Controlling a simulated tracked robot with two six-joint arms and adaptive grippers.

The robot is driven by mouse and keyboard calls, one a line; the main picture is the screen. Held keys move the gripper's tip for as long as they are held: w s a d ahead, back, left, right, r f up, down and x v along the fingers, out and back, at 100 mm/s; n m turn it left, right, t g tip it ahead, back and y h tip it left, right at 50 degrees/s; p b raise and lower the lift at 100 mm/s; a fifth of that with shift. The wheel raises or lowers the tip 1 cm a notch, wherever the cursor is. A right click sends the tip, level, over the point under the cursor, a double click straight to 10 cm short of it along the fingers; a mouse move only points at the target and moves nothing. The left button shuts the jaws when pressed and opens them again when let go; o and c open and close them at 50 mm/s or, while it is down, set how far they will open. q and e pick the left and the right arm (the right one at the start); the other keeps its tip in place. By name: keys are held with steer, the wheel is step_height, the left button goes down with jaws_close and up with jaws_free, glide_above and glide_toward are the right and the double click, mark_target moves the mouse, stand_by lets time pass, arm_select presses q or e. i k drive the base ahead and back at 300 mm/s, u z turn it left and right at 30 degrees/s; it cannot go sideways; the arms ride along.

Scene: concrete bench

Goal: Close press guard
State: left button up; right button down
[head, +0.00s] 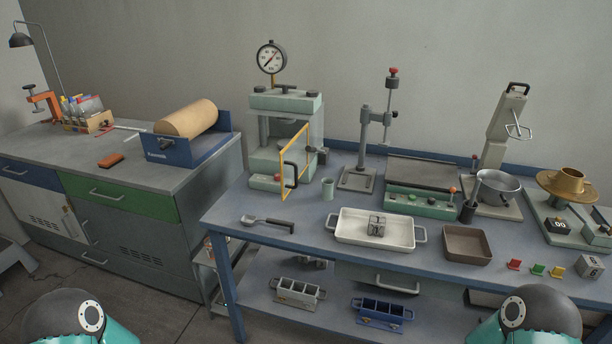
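The press (284,133) stands at the back left of the blue-edged bench, pale green with a round dial gauge (271,57) on top. Its guard (303,155) is a clear panel in a yellow frame, swung out from the press's right side, so it stands open. A dark handle (291,174) is on the guard's near edge. Parts of my two arms show at the bottom left and bottom right, both well away from the press. Neither gripper is in view.
A white tray (345,236) holds a grey block. An arbor stand (357,180) is right of the guard.

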mark_target(297, 175)
steer(key=z, duration=0.05)
steer(key=i, duration=1)
steer(key=u, duration=0.05)
